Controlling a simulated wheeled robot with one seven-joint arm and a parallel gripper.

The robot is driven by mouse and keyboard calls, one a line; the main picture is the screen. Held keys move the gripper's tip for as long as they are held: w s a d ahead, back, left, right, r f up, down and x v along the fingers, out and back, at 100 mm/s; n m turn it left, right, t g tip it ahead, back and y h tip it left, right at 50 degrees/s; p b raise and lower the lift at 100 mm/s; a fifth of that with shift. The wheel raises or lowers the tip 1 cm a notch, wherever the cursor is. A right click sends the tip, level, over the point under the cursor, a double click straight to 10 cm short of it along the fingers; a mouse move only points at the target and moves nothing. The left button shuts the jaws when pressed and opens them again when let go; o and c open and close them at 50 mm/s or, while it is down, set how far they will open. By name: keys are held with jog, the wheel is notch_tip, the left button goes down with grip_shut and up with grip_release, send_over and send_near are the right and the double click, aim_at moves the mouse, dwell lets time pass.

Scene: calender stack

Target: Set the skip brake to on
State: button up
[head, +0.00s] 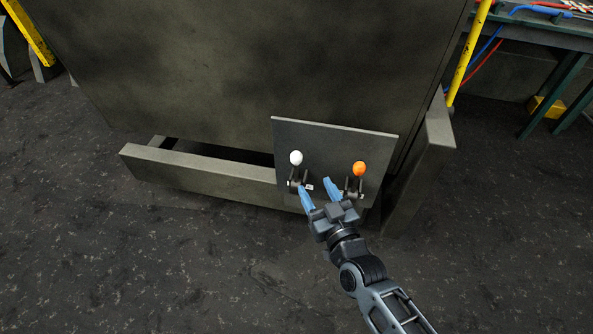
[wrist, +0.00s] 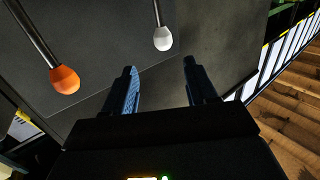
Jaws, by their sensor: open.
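Two levers stand on a dark upright panel (head: 335,138) low on the front of a big metal skip. The left lever has a white knob (head: 296,157), and the right lever has an orange knob (head: 359,168). I cannot read any label that tells which is the brake. My gripper (head: 315,186) is open and empty, in front of the panel, with its blue fingers below the white knob's level and between the two levers. In the wrist view the white knob (wrist: 163,39) is beyond the fingertips, and the orange knob (wrist: 65,80) is to their left. Neither knob is between the fingers.
The skip's wall (head: 250,70) rises behind the panel. A green bench (head: 550,35) is at the upper right. The floor in front is clear.

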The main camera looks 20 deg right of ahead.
aim_at(298, 163)
jog(key=w, duration=0.3)
jog(key=w+f+b, duration=0.1)
jog(key=w, duration=0.1)
jog(key=shift+w+a, duration=0.2)
jog(key=w+b, duration=0.2)
jog(key=w, duration=0.4)
jog(key=shift+w+d+r, duration=0.1)
jog(key=shift+w+d, duration=0.05)
jog(key=shift+w, duration=0.2)
grip_shut()
